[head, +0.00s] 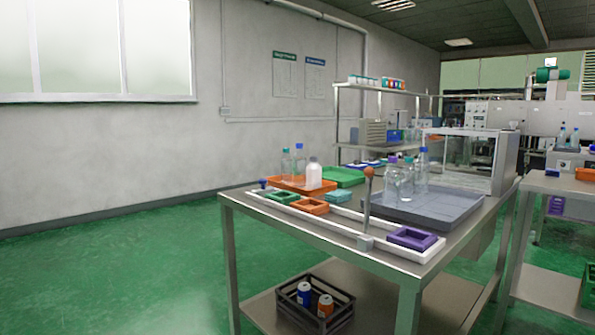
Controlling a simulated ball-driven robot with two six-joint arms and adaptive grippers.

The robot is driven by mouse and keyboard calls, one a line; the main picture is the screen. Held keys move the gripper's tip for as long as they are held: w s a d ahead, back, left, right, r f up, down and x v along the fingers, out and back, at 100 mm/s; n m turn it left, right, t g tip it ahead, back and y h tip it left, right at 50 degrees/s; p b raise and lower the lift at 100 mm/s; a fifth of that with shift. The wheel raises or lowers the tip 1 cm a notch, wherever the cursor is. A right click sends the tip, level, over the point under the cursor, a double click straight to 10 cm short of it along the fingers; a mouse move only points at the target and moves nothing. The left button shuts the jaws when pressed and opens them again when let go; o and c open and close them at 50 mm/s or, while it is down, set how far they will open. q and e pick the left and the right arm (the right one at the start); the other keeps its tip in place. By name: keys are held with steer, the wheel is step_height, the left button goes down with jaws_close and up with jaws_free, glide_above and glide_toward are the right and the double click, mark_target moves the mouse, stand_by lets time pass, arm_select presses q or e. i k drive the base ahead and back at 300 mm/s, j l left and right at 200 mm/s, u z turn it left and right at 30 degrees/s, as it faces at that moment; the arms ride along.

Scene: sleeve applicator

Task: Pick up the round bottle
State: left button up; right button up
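Neither of my grippers is in view. Several bottles stand on the metal table (300,228). A white, rounded bottle with a white cap (314,175) stands upright at the front right of the orange tray (283,184). Behind it are a clear bottle with a blue cap (299,160) and a clear one with a teal cap (286,164). Clear bottles with purple and blue caps, such as this blue-capped one (422,174), stand close together on the grey tray (445,209). I cannot tell for sure which is the round bottle.
A white strip along the table's front edge holds coloured frames, including a purple one (412,238). An upright post with a brown knob (369,172) stands there. The green floor (120,260) at left is clear.

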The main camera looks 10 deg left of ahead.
mark_target(299, 159)
steer(key=u, duration=1)
steer(key=i+u, duration=0.2)
steer(key=i, duration=1.7)
steer(key=i+j, duration=0.1)
steer(key=i, duration=2.35)
steer(key=i+z, duration=0.1)
steer(key=z, duration=0.35)
steer(key=i+z, duration=0.1)
steer(key=z, duration=0.3)
steer(key=i+z, duration=0.1)
steer(key=z, duration=0.35)
steer(key=j+z, duration=0.1)
steer(key=z, duration=0.35)
steer(key=i+j+z, duration=0.1)
steer(key=z, duration=0.3)
